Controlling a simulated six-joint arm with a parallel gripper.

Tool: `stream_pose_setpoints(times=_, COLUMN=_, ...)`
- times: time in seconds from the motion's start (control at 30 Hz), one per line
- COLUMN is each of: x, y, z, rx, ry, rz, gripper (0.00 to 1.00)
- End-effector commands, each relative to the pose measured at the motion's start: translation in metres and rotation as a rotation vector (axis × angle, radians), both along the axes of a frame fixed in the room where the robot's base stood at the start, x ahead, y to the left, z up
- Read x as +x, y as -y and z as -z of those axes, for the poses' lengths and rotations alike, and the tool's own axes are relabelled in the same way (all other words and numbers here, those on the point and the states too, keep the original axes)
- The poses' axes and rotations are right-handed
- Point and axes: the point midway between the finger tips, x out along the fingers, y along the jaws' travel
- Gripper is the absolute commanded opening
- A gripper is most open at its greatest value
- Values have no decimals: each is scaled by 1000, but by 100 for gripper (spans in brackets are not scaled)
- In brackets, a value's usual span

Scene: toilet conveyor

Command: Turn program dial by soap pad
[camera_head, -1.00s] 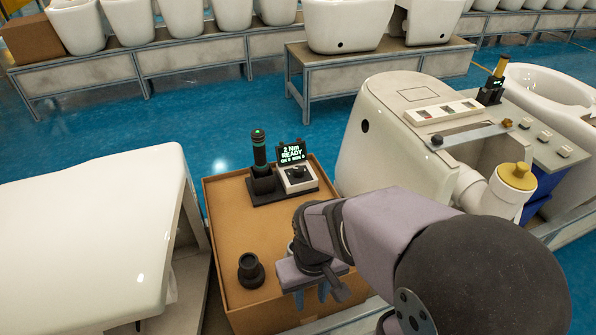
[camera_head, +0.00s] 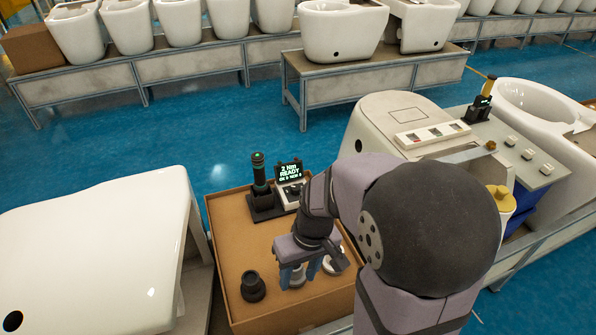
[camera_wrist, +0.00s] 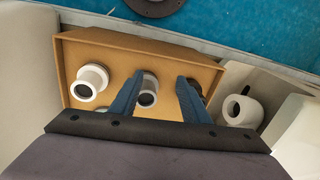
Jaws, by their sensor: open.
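A small control unit (camera_head: 290,190) with a lit display reading "2 Nm READY" stands at the back of the brown box top. A dark round dial sits on its white face, partly hard to make out now. I cannot identify a soap pad for certain. My gripper (camera_head: 299,275) points down over the box top, nearer the front than the control unit. It is open and empty. In the wrist view my two blue fingers (camera_wrist: 160,82) are spread, with a white ring fitting (camera_wrist: 148,92) visible between them, apparently below.
A black and green tool (camera_head: 260,175) stands in a holder beside the control unit. A black cup (camera_head: 253,286) and white fittings (camera_head: 333,262) are on the brown box (camera_head: 228,232). A toilet with a switch panel (camera_head: 432,134) stands right, a white ceramic body (camera_head: 95,245) left.

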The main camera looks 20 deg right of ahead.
Motion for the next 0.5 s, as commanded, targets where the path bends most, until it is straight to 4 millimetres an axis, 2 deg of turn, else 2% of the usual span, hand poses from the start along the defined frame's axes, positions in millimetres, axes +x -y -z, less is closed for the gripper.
stream_pose_setpoints(times=0.03, x=24, y=6, z=-23, rx=21, ry=20, rz=-24, gripper=42)
stream_pose_setpoints(times=0.3, x=137, y=42, z=-32, rx=56, ry=145, rz=-252, gripper=42)
stream_pose_setpoints(times=0.5, x=209, y=79, z=-36, rx=55, ry=245, rz=-429, gripper=42)
